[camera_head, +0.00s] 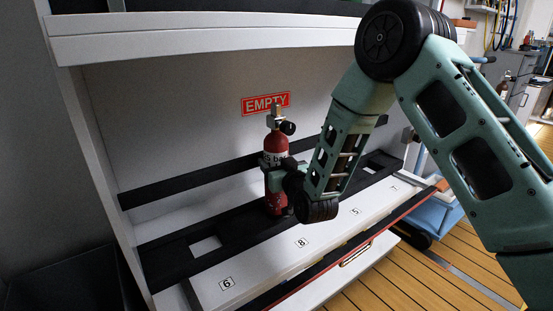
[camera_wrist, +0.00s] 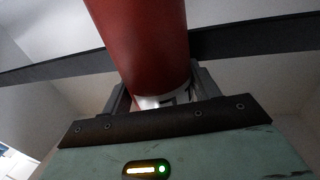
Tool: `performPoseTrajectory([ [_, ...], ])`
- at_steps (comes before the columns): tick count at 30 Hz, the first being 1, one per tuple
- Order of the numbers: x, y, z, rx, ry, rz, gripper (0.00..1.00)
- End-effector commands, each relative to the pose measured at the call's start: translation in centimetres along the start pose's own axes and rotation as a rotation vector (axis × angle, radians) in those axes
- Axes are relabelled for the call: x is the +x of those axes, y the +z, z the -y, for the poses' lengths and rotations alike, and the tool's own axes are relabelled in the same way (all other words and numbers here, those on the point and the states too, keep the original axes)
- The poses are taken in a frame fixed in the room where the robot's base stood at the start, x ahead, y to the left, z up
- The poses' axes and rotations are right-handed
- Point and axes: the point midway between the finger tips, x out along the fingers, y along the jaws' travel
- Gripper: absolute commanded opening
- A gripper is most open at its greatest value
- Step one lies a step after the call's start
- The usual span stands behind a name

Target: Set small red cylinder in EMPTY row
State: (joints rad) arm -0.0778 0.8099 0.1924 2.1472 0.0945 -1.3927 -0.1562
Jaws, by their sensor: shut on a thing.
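The small red cylinder (camera_head: 275,160) has a white label band, a metal valve and a black gauge. It stands upright in the row below the red EMPTY sign (camera_head: 266,103), in front of the black back rail. My gripper (camera_head: 278,173) is shut around its body from the right. In the wrist view the red cylinder (camera_wrist: 145,45) fills the upper middle, between the jaws of my gripper (camera_wrist: 160,95). The cylinder's base is by the black slotted rack (camera_head: 235,231); my wrist partly hides it, and I cannot tell whether it rests fully in a slot.
A white shelf (camera_head: 210,38) overhangs the row. The white front ledge (camera_head: 260,262) carries number tags 6, 8 and 5. A square opening (camera_head: 206,246) in the rack left of the cylinder is empty. A blue cart (camera_head: 430,215) stands at the right on the wooden floor.

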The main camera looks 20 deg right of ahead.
Motion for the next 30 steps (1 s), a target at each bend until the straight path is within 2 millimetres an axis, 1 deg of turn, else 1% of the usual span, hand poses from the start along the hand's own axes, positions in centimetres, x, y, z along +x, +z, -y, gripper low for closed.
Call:
performPoseTrajectory([
  [1, 0.1, 0.6, 0.0, 0.001, 0.0, -0.009, 0.0],
  [4, 0.1, 1.4, 0.0, 0.001, 0.0, -0.01, 0.0],
  [15, 0.1, 1.7, 0.0, 0.001, 0.0, -0.011, 0.0],
  [16, 0.0, 2.2, 0.0, 0.0, 0.0, 0.001, 0.63],
  [17, 0.0, 2.1, 0.0, 0.0, 0.0, 0.001, 0.72],
  [18, 0.0, 2.1, 0.0, 0.0, 0.0, 0.001, 0.82],
  [28, 0.0, 1.9, 0.0, 0.0, 0.0, 0.001, 0.82],
  [30, -0.6, 1.9, 0.0, 0.0, 0.0, 0.003, 0.82],
])
